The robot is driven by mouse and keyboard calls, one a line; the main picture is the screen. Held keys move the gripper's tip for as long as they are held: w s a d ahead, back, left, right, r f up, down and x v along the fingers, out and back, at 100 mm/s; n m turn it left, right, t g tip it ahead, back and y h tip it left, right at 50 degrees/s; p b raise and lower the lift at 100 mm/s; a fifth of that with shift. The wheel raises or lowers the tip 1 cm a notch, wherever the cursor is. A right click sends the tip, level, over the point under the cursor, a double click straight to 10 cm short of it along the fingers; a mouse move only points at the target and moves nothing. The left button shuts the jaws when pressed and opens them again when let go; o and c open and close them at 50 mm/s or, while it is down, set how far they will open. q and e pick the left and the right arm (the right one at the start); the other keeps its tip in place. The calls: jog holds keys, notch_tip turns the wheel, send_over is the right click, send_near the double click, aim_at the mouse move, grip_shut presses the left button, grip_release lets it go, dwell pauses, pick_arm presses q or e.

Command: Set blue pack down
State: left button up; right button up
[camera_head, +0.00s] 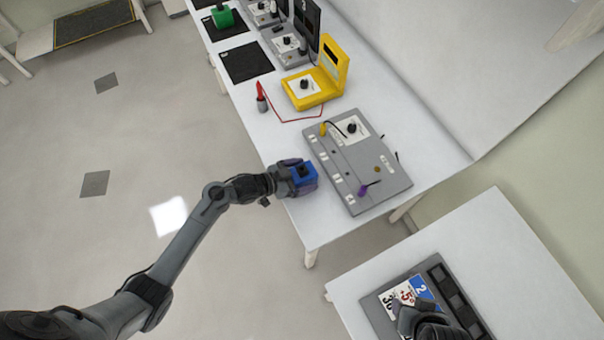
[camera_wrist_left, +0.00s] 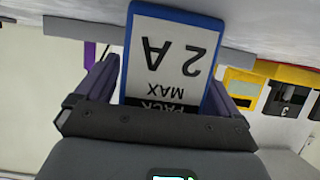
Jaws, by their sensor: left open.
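The blue pack (camera_head: 308,179) is at the left edge of the long white table, left of the grey panel (camera_head: 341,190). Its white label, reading 2 A MAX upside down, faces the left wrist view (camera_wrist_left: 172,55). My left gripper (camera_head: 297,176) is open, with its purple-grey fingers on either side of the pack. I cannot tell whether the pack's underside touches the table.
The grey panel carries a dial, yellow and purple plugs and switches. A yellow meter case (camera_head: 305,90) with red leads and a red probe (camera_head: 262,98) stand farther back. Black mats (camera_head: 245,62) and a green block (camera_head: 222,17) lie beyond. Number cards (camera_head: 395,296) lie in the dark tray.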

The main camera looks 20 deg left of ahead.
pick_arm(q)
jog(key=v, duration=1.2)
jog(key=s+r+n+g+y, duration=0.2)
jog(key=s+n+g+y, duration=0.1)
jog(key=s, duration=0.6)
jog(key=s+d+r+n+g+y, duration=0.1)
jog(key=s+r+n+g+y, duration=0.2)
jog(key=s+y, duration=0.3)
jog(key=s+p, duration=0.1)
jog(key=s, duration=0.2)
jog(key=shift+g, duration=0.3)
jog(key=shift+r, duration=0.1)
notch_tip(320, 180, up, 19)
jog(key=p, duration=1.9)
jog(key=shift+r, duration=0.2)
